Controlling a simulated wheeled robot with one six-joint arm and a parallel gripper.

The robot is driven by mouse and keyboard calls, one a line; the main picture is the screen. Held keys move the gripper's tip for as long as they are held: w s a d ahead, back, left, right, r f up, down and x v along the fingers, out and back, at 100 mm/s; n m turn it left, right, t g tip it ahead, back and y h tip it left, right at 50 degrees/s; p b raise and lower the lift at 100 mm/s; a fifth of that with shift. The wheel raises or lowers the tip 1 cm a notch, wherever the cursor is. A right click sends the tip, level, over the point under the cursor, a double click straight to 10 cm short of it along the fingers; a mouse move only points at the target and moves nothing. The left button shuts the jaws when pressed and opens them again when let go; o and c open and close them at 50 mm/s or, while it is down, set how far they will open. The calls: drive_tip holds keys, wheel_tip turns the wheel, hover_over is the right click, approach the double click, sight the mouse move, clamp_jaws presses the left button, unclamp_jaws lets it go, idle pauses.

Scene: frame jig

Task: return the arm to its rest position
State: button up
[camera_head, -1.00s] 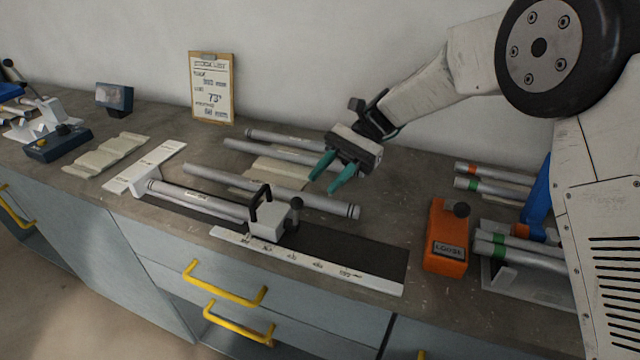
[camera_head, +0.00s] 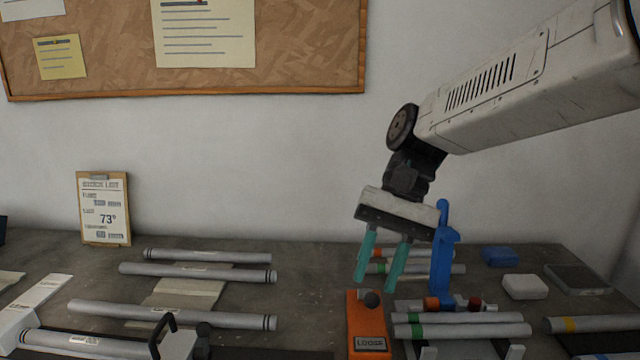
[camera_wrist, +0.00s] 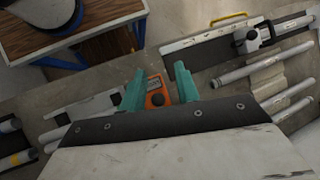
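My arm reaches in from the upper right in the head view. My gripper (camera_head: 382,281) points down with two teal fingers apart and nothing between them. It hangs in front of the wall, above the bench's back half, just left of a blue upright stand in the picture. In the wrist view the teal fingers (camera_wrist: 160,92) are also spread, with the orange block marked LOOSE (camera_wrist: 155,93) showing beyond the gap.
The orange block (camera_head: 366,325) stands near the front. Grey tubes (camera_head: 195,272) lie at left near a clipboard (camera_head: 104,208). A corkboard (camera_head: 110,50) hangs on the wall.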

drive_tip(key=s+d+f+t+h, duration=0.1)
drive_tip(key=s+d+t+h, duration=0.1)
drive_tip(key=s+d, duration=0.5)
drive_tip(key=s+d+f+n+t+h, duration=0.1)
drive_tip(key=s+d+t, duration=0.4)
drive_tip(key=d, duration=0.6)
drive_tip(key=s+f+h, duration=0.1)
drive_tip(key=s, duration=0.1)
drive_tip(key=shift+s+d+f, duration=0.25)
drive_tip(key=shift+s, duration=0.05)
